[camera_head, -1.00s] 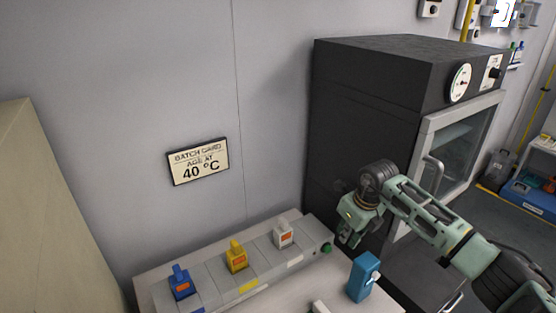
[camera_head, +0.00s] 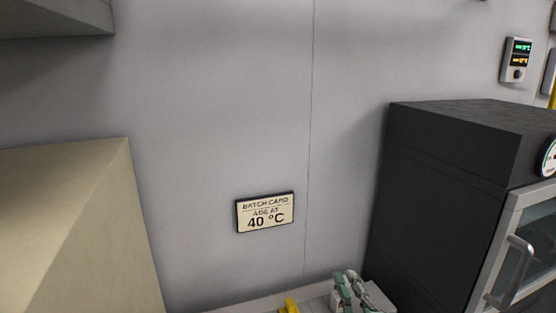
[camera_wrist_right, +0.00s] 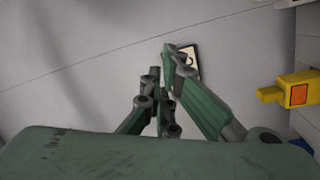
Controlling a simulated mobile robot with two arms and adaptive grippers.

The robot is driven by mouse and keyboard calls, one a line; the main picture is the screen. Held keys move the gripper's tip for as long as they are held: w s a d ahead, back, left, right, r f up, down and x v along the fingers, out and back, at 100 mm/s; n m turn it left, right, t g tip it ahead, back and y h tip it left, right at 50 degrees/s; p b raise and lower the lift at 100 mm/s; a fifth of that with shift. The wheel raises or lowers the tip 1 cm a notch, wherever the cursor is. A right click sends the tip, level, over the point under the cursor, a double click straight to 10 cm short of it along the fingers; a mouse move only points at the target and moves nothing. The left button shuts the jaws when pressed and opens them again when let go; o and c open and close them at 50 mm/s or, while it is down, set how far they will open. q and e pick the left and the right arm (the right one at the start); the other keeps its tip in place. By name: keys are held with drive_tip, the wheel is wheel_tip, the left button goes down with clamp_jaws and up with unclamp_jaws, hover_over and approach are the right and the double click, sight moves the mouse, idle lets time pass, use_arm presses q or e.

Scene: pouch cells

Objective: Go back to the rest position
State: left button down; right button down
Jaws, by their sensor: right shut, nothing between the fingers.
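My right gripper (camera_head: 350,290) shows at the bottom of the head view, low against the wall and close to the rack. Its fingers also show in the right wrist view (camera_wrist_right: 164,62), shut with nothing between them. The yellow pouch cell (camera_wrist_right: 297,92) with its orange label is to the right of the fingers in the wrist view, apart from them. Only its top (camera_head: 290,306) shows at the lower edge of the head view. My left gripper is in neither view.
The batch card (camera_head: 265,212) on the wall reads "age at 40 °C". A dark oven (camera_head: 440,170) with a glass door and handle stands at the right. A beige cabinet (camera_head: 80,220) stands at the left.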

drive_tip(key=s+d+f+m+g+h, duration=0.4)
drive_tip(key=s+d+f+m+h, duration=0.15)
drive_tip(key=f+m, duration=0.3)
drive_tip(key=s+f+m+g+y, duration=0.15)
drive_tip(key=s+f+g, duration=0.3)
drive_tip(key=s, duration=0.45)
drive_tip(key=s+a+f+m+g, duration=0.1)
drive_tip(key=s+f+m+g, duration=0.1)
drive_tip(key=s+f+g, duration=0.35)
drive_tip(key=s+f+m+g+y, duration=0.1)
drive_tip(key=s+f+g, duration=0.1)
drive_tip(key=s+f, duration=0.65)
drive_tip(key=s+f+g, duration=0.1)
drive_tip(key=s+f, duration=0.2)
drive_tip(key=f, duration=0.9)
drive_tip(key=s+f, duration=0.2)
drive_tip(key=f, duration=1.1)
drive_tip(key=s+d+f+g+b, duration=0.1)
drive_tip(key=s+d+f, duration=0.2)
drive_tip(key=s+f, duration=1.2)
drive_tip(key=shift+s, duration=0.7)
